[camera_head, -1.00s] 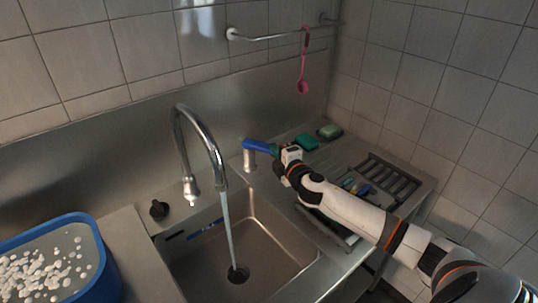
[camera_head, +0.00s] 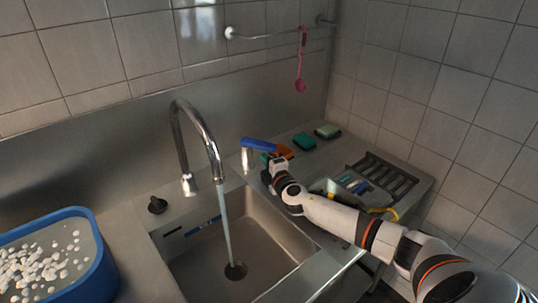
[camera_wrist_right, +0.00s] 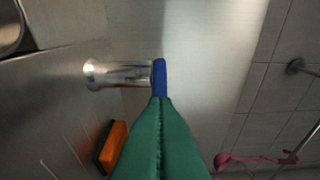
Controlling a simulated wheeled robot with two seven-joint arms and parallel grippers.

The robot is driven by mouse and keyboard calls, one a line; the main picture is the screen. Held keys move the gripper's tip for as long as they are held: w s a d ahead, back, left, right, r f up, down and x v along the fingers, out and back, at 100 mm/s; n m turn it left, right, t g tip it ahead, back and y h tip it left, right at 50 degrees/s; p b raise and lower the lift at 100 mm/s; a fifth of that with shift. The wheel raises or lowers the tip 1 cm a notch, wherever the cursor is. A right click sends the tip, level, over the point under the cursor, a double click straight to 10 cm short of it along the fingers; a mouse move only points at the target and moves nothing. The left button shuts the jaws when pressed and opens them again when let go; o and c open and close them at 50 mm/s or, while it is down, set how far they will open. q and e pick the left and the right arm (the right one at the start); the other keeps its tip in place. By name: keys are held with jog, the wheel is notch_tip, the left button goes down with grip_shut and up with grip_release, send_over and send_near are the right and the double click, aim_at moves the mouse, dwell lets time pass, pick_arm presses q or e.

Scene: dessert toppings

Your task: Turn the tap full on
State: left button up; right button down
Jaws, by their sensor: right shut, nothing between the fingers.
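The chrome gooseneck tap (camera_head: 199,128) stands behind the sink, and a narrow stream of water (camera_head: 226,225) falls from it toward the drain. Its lever is a blue handle (camera_head: 259,144) on a short chrome post (camera_head: 247,160) right of the spout. The handle points right. My right gripper (camera_head: 266,158) is shut and empty, just below and in front of the handle. In the right wrist view its green fingers (camera_wrist_right: 160,105) end at the blue handle (camera_wrist_right: 160,78); I cannot tell whether they touch it. My left gripper is not in view.
An orange sponge (camera_head: 284,152) and two green sponges (camera_head: 304,141) lie behind my right gripper. A drying rack (camera_head: 385,180) is at the right. A blue tub (camera_head: 105,268) of white pieces stands at the left. A pink spoon (camera_head: 300,84) hangs from the wall rail.

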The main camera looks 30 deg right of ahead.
aim_at(269, 150)
jog(key=shift+w+d, duration=0.35)
jog(key=shift+d, duration=0.2)
jog(key=shift+w+d, duration=0.3)
jog(key=shift+d, duration=0.25)
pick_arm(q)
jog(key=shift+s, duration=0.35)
pick_arm(e)
jog(key=shift+w+d+f+b, duration=0.1)
jog(key=shift+d+f+b, duration=0.1)
jog(key=shift+d+b, duration=0.45)
jog(key=shift+b, duration=0.25)
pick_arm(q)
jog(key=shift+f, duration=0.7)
pick_arm(e)
jog(key=shift+r, duration=0.15)
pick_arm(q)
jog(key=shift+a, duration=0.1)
